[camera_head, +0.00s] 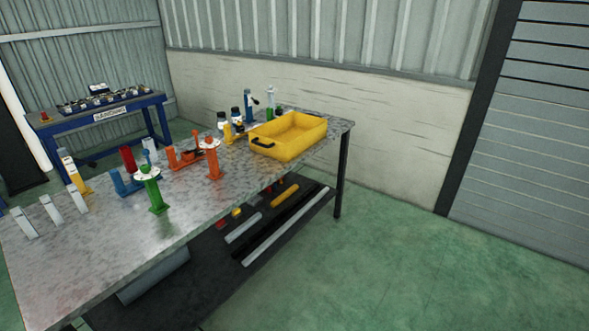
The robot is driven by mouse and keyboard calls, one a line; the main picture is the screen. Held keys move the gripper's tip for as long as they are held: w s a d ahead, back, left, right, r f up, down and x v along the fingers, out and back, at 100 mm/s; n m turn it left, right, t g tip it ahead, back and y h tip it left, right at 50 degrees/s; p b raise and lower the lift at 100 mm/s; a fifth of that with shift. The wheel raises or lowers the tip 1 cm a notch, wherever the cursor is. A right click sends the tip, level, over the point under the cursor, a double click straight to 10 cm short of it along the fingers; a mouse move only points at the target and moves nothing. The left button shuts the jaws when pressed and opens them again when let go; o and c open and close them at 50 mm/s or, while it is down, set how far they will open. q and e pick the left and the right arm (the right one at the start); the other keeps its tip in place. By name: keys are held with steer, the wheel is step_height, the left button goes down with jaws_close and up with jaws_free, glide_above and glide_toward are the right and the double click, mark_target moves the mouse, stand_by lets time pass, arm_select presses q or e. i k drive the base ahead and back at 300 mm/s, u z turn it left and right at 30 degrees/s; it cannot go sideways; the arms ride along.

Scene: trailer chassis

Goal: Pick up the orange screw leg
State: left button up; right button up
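An orange screw leg (213,164) stands upright on the metal-topped workbench (110,262), near its front edge and left of the yellow bin. It has a pale round plate near its top. Another orange part (182,160), lower and longer, lies just left of it; I cannot make out its exact form. A green leg (154,192) of similar shape stands nearer, to the left. Neither of my grippers is in view.
A yellow bin (289,150) stands at the bench's right end. The lower shelf (190,290) holds bars. A blue table (98,123) stands behind. Green floor (420,270) at right is clear.

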mark_target(215, 174)
steer(key=z, duration=0.25)
steer(key=k, duration=0.4)
steer(key=z, duration=0.85)
steer(key=i, duration=3.45)
steer(key=u, duration=1.4)
steer(key=i, duration=0.9)
steer(key=u, duration=1.15)
